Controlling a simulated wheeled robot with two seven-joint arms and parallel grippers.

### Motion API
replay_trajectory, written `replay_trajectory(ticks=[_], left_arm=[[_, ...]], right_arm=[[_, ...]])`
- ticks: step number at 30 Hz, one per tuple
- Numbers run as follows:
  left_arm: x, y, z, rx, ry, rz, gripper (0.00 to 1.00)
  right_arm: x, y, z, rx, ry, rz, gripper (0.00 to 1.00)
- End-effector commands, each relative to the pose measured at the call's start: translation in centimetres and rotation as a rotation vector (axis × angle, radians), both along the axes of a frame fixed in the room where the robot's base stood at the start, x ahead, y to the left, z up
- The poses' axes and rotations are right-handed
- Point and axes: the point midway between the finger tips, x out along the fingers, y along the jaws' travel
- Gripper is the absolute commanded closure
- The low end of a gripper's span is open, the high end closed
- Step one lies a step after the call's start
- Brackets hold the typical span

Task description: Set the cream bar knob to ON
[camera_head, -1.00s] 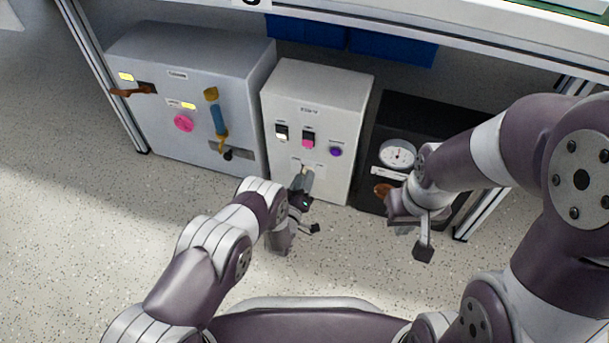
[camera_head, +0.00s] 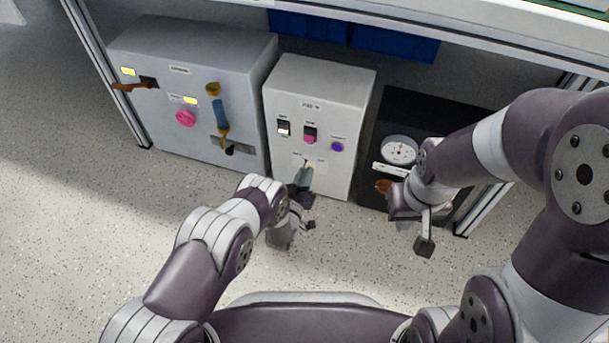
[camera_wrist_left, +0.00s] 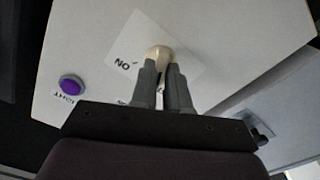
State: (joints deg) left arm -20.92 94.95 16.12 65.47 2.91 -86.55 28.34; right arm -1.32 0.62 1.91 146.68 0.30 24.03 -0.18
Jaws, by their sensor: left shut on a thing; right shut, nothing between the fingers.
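The cream bar knob (camera_wrist_left: 160,55) sits on a pale label plate on the front of the middle white box (camera_head: 350,105). It shows small in the head view (camera_head: 306,163). My left gripper (camera_wrist_left: 163,75) is shut on the knob, one grey finger on each side; in the head view (camera_head: 304,175) it reaches the box's lower front. The ON mark (camera_wrist_left: 123,64) lies left of the knob in the wrist view. Another mark is mostly hidden by the gripper. I cannot tell exactly where the knob points. My right gripper (camera_head: 425,243) is shut and empty, before the black box.
A grey box (camera_head: 200,55) with levers and a pink knob (camera_head: 185,118) stands left. The black box (camera_head: 430,110) with a gauge (camera_head: 398,150) stands right. The floor in front is open.

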Motion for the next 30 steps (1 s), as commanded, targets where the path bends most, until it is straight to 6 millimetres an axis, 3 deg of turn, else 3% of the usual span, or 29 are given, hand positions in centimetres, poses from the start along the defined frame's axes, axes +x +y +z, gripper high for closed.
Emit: replay_trajectory(ticks=[30], left_arm=[[-0.04,-0.17,-0.02,0.906,-0.294,0.001,1.00]], right_arm=[[0.00,0.00,-0.11,0.000,0.000,0.000,1.00]])
